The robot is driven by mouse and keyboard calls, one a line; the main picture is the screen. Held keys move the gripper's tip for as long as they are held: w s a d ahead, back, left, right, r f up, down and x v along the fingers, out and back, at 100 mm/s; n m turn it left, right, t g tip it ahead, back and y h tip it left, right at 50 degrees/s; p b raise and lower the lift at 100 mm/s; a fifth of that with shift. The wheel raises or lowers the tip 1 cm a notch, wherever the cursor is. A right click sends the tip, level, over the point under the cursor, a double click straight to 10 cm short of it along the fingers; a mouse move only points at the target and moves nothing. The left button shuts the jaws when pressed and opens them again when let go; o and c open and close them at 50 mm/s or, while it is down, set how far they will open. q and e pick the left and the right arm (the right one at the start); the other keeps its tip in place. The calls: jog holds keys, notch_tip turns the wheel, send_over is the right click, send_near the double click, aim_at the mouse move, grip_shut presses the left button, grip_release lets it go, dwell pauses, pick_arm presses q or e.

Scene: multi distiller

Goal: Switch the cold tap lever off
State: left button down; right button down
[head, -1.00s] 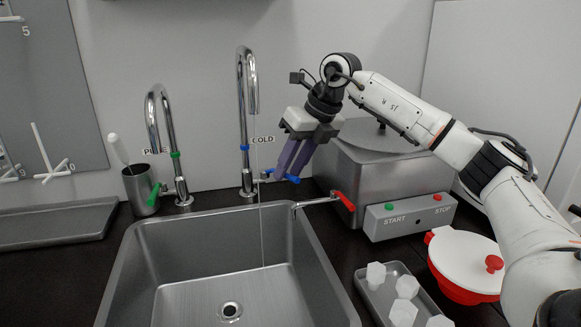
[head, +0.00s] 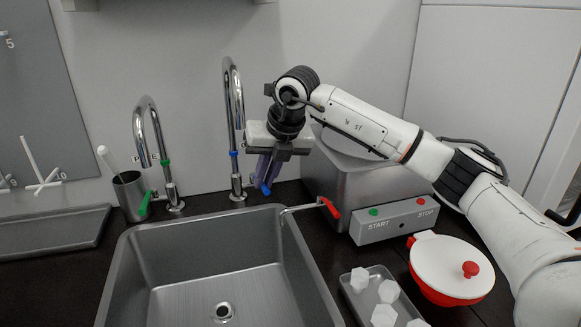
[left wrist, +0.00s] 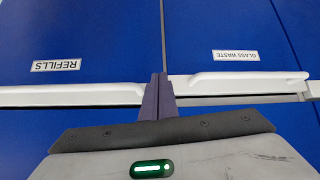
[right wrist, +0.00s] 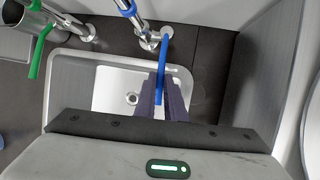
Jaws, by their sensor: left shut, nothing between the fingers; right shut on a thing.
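The cold tap (head: 234,110) is a tall chrome gooseneck with a blue band behind the sink. Its blue lever (right wrist: 164,62) runs between the purple fingers of my right gripper (right wrist: 161,100), which is shut on it. In the head view the blue lever tip (head: 266,189) shows just below the fingers of my right gripper (head: 263,181); the rest is mostly hidden. No water stream shows under the cold spout. My left gripper (left wrist: 157,92) is shut and empty in front of blue panels; it is not in the head view.
The sink (head: 225,265) is empty. A green-levered tap (head: 155,150) and a metal cup (head: 131,195) stand left. A red lever (head: 329,208) at the sink's back right is close to my right gripper, beside a grey START/STOP machine (head: 395,218). A white-lidded red pot (head: 450,268) stands right.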

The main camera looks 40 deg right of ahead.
jog(key=shift+w+a+m, duration=0.15)
jog(key=shift+a+m, duration=0.25)
jog(key=c, duration=1.8)
grip_release()
jog(key=shift+r, duration=0.1)
jog(key=v, duration=1)
jog(key=shift+a+r, duration=0.1)
jog(key=shift+a, duration=0.05)
